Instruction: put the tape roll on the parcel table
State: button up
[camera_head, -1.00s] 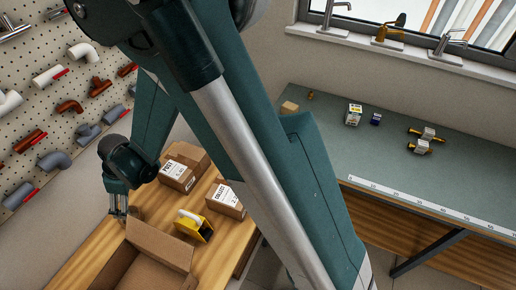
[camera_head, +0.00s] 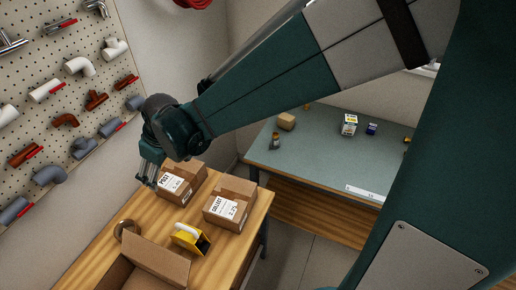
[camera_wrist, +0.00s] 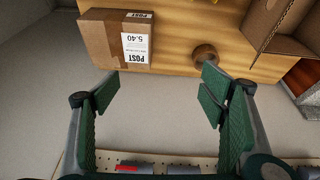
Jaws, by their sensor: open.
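The tape roll (camera_head: 122,232), a brown ring, rests on the wooden parcel table (camera_head: 91,262) beside the open carton, near the table's wall-side edge. It also shows in the wrist view as a tan ring with a dark centre (camera_wrist: 205,53), on the bare wood. My gripper (camera_head: 147,183) is open and empty, raised beyond the roll near the POST parcel.
A POST parcel (camera_head: 184,184), a second labelled parcel (camera_head: 231,205) and a yellow tape dispenser (camera_head: 187,236) are on the parcel table. An open carton (camera_head: 160,262) stands at its front. A pegboard of pipe fittings (camera_head: 70,85) is left; a grey-green bench (camera_head: 330,155) is behind.

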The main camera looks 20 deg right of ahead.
jog(key=s+d+r+m+t+h, duration=0.1)
jog(key=s+d+r+m, duration=0.15)
jog(key=d+r, duration=0.4)
jog(key=s+d+r+m+t, duration=0.1)
jog(key=s+d+r+m, duration=0.2)
jog(key=d, duration=0.7)
jog(key=s+d+r+m+t+h, duration=0.1)
jog(key=s+d+m, duration=0.3)
jog(key=s+d, duration=0.9)
jog(key=shift+d+r+t+h, duration=0.4)
jog(key=shift+d+r+t, duration=0.1)
jog(key=shift+d, duration=0.35)
